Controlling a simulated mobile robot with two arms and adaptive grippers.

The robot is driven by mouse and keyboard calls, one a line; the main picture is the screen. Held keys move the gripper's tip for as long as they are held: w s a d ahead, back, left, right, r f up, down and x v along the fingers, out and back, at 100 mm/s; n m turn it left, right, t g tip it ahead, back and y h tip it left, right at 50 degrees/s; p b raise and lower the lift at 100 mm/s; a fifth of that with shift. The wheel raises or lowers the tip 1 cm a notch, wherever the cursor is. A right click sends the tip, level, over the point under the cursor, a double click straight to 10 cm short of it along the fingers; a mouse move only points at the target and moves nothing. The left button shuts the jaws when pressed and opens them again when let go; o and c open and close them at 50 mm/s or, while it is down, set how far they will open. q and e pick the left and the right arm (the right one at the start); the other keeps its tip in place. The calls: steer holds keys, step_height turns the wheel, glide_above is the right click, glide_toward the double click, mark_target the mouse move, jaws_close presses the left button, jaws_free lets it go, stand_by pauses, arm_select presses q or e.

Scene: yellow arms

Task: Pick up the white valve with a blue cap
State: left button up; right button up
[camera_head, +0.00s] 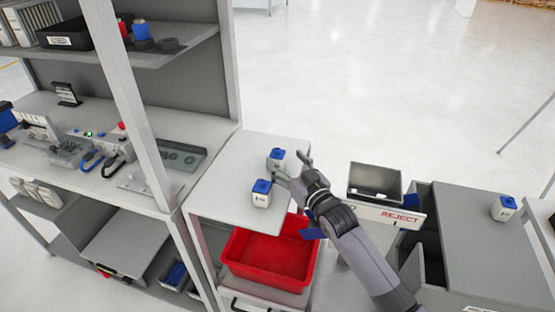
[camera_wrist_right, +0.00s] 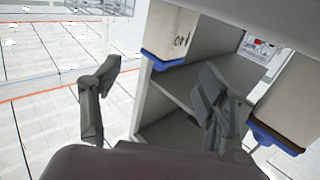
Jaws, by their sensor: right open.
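Two white valves with blue caps stand upright on the grey-white table top. The rear valve (camera_head: 276,160) is just ahead of my right gripper (camera_head: 291,161), and the front valve (camera_head: 261,198) is beside its lower finger. My right gripper is open and empty. In the right wrist view, one valve (camera_wrist_right: 172,38) appears upside down beyond the gap between the fingers (camera_wrist_right: 158,68). Another valve (camera_wrist_right: 284,110) is outside the right finger. A third valve (camera_head: 504,209) stands on a grey surface at the far right. My left gripper is not in view.
A red bin (camera_head: 270,252) sits below the table (camera_head: 225,185). A black tray (camera_head: 375,180) and a REJECT sign (camera_head: 400,217) are right of my arm. A shelf post (camera_head: 130,100) rises at left. Open floor lies behind the table.

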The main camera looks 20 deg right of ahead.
mark_target(279, 151)
steer(key=shift+w+a+r, duration=0.1)
steer(key=shift+w+r, duration=0.1)
steer(key=shift+w, duration=0.1)
steer(key=w, duration=0.1)
steer(key=w+p, duration=0.1)
steer(key=w, duration=0.1)
steer(key=shift+w+a+r, duration=0.25)
steer(key=shift+a+r, duration=0.05)
steer(key=shift+a, duration=0.1)
steer(key=shift+w+a+f+p, duration=0.1)
steer(key=shift+w+p, duration=0.2)
steer(key=shift+w, duration=0.25)
steer(key=shift+s, duration=0.1)
steer(key=shift+c, duration=0.5)
jaws_close()
step_height(279, 151, up, 20)
steer(key=b, duration=0.1)
steer(key=shift+b, duration=0.35)
